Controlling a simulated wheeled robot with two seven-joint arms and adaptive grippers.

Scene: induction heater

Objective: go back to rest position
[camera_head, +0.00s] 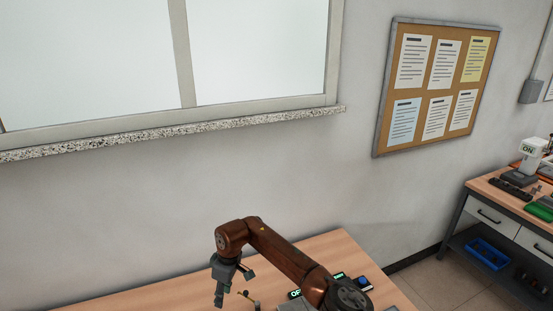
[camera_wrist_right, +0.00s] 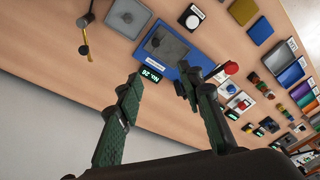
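My right arm enters from the lower right in the head view and bends downward. Its right gripper (camera_head: 232,285) hangs over the wooden table (camera_head: 150,301). In the right wrist view the right gripper (camera_wrist_right: 159,83) has its two green-black fingers apart, with nothing between them. A blue tray-like block with a grey plate (camera_wrist_right: 165,47) and a small display lie beyond the fingertips. Their distance from the fingers is hard to tell. My left gripper is not in view.
A small brass-armed stand (camera_wrist_right: 84,45) is beside the blue block. Several coloured blocks, buttons and displays line the table. A wall with a window (camera_head: 95,55) and a notice board (camera_head: 435,88) stands behind. A second workbench (camera_head: 490,190) is at the right.

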